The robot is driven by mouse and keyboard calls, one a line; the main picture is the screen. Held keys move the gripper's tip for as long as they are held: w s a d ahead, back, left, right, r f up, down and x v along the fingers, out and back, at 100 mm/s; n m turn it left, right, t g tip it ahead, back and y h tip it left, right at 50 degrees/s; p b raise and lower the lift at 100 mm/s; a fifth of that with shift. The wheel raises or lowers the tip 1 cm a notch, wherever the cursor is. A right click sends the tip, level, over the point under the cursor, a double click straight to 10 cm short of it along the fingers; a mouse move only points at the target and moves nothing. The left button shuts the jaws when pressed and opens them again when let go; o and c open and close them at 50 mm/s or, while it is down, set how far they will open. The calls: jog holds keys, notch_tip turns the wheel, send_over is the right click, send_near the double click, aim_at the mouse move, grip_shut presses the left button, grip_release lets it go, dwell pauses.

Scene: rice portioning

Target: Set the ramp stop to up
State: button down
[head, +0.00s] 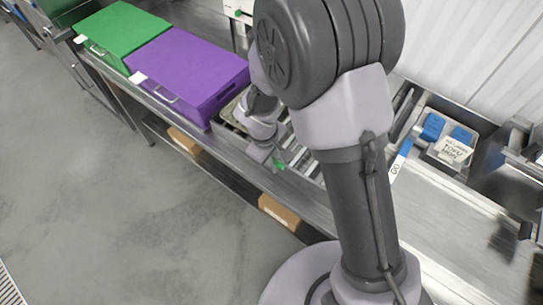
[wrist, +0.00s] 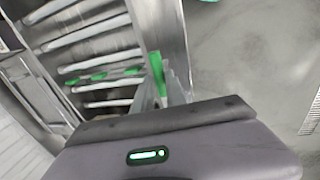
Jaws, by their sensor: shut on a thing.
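The ramp stop is a green piece at the roller ramp; its upright green handle (wrist: 156,68) shows at the ramp's edge in the wrist view. Green segments between the rollers appear to be part of its bar (wrist: 100,76). In the head view a bit of green handle (head: 279,164) shows beside my gripper (head: 268,157). My gripper (wrist: 168,92) is shut on the handle. The finger contact is partly hidden by the gripper body. I cannot tell whether the stop is up or down.
The metal rollers (wrist: 100,50) lie left of the ramp's side rail (wrist: 176,35). A purple box (head: 190,70) and a green box (head: 122,30) stand on the counter at the left. Cardboard boxes (head: 279,211) sit on the lower shelf. The grey floor (head: 90,190) in front is clear.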

jog(key=c, duration=1.4)
grip_release()
jog(key=shift+r, duration=0.1)
jog(key=shift+o, duration=0.2)
jog(key=shift+r, duration=0.1)
notch_tip(320, 180, up, 17)
jog(key=s+a+p, duration=0.2)
jog(key=p, duration=0.1)
jog(key=shift+s+p, duration=0.3)
jog(key=shift+p, duration=0.05)
jog(key=s+d+f+m+t+y+b, duration=0.1)
jog(key=s+d+m+b, duration=0.4)
jog(key=b, duration=0.5)
jog(key=s+d+f+m+t+y+b, duration=0.2)
jog(key=s+d+f+m+b, duration=0.4)
jog(key=s+m+b, duration=0.3)
jog(key=shift+s+d+m+t+b, duration=0.2)
jog(key=shift+s+m+t+b, duration=0.3)
jog(key=shift+b, duration=0.7)
